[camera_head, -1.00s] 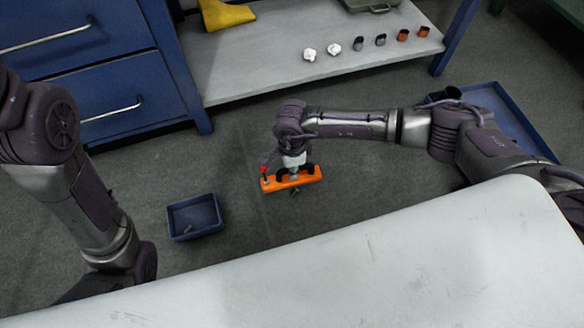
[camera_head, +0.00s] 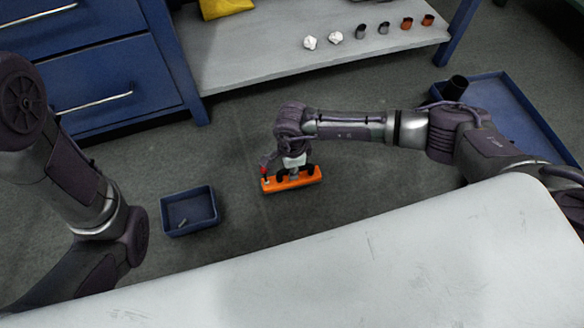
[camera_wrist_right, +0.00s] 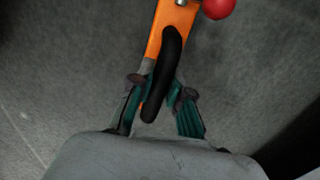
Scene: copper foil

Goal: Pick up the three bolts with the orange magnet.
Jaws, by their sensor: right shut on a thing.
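My right gripper (camera_head: 294,171) is shut on the black handle of the orange magnet (camera_head: 310,182), low over the floor. In the right wrist view, the gripper's fingers (camera_wrist_right: 160,98) sit on both sides of the black handle (camera_wrist_right: 163,75), and the orange bar (camera_wrist_right: 174,25) runs up out of the picture. A red knob (camera_wrist_right: 219,8) shows beside the bar. A small grey bolt (camera_head: 182,222) lies in the blue bin. No other bolt shows now; the magnet hides the floor beneath it. My left arm is at the left, with its gripper out of view.
The open blue bin (camera_head: 190,190) stands on the grey floor left of the magnet. A pale worktop (camera_head: 330,270) fills the front. Behind are a blue drawer cabinet (camera_head: 110,85) and a low shelf (camera_head: 270,60) with small items. A larger blue tray (camera_head: 505,110) lies at right.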

